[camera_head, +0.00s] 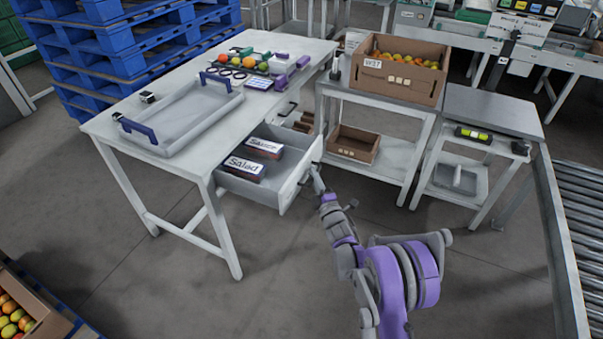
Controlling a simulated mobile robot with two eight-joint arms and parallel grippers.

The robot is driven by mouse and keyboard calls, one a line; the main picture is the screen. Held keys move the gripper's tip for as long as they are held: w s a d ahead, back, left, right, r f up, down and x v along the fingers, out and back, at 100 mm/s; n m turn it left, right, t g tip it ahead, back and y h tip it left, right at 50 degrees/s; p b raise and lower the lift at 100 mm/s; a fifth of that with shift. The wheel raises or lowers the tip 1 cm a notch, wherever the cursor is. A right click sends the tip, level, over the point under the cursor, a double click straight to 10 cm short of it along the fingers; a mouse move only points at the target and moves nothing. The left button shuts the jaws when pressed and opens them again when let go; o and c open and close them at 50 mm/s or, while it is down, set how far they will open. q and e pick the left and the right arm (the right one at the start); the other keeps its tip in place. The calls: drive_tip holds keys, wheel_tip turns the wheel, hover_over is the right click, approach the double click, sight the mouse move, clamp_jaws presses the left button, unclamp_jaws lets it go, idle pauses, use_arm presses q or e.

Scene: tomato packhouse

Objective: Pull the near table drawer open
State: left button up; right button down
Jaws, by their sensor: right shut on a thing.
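The near table drawer (277,197) is pulled out from the right side of the white table (192,155). Boxes labelled "Sauce" (264,147) and "Salad" (245,166) lie inside it. My right gripper (316,172) is at the drawer's front, shut on the drawer handle; the handle is small and mostly hidden by the fingers. My right arm reaches up to it from the lower right. My left gripper is not in view.
A grey tray with blue handles (215,107) stands on the table. Beyond the drawer are a second opened drawer (283,122) and a shelf stand (376,99) with a tomato carton (427,88). Blue pallets (124,62) are stacked behind. Floor in front of the table is clear.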

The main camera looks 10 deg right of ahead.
drive_tip(key=shift+s+d, duration=0.35)
drive_tip(key=shift+d, duration=0.15)
drive_tip(key=c, duration=0.9)
unclamp_jaws()
drive_tip(key=s+d+f, duration=0.1)
drive_tip(key=s, duration=0.9)
drive_tip(key=shift+s+d+f+p, duration=0.25)
drive_tip(key=shift+s+d+p, duration=0.05)
drive_tip(key=shift+p, duration=0.05)
